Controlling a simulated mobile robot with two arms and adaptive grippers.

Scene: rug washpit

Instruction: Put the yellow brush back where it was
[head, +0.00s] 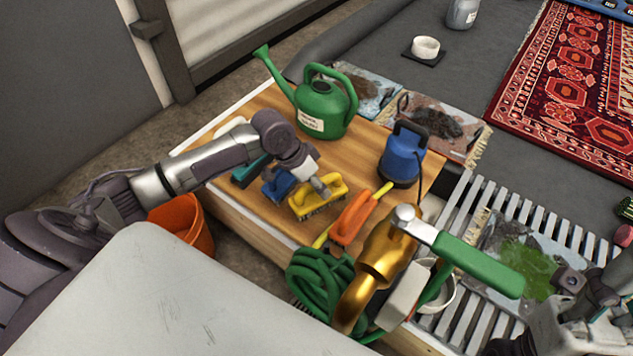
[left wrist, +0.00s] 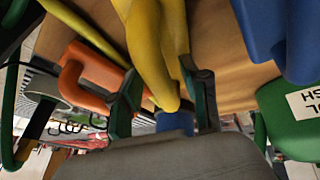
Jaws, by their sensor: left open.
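The yellow brush (head: 318,199) rests on the wooden table top (head: 240,222), bristles down. It lies between the blue brush (head: 278,185) and an orange-handled tool (head: 352,217). My left gripper (head: 319,185) is down at the yellow brush from above. In the left wrist view, the open fingers (left wrist: 165,100) straddle the yellow handle (left wrist: 150,40), with space beside it. Contact between fingers and handle cannot be told. A teal brush (head: 249,171) lies left of the blue one, partly behind my left arm. My right gripper (head: 580,288) is at the lower right edge, partly cut off.
A green watering can (head: 322,108) and a blue pump (head: 402,156) stand behind the brushes. A coiled green hose (head: 318,280), a brass piece (head: 385,250) and a green-handled tool (head: 480,265) crowd the front right. An orange bucket (head: 180,225) is at the table's left.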

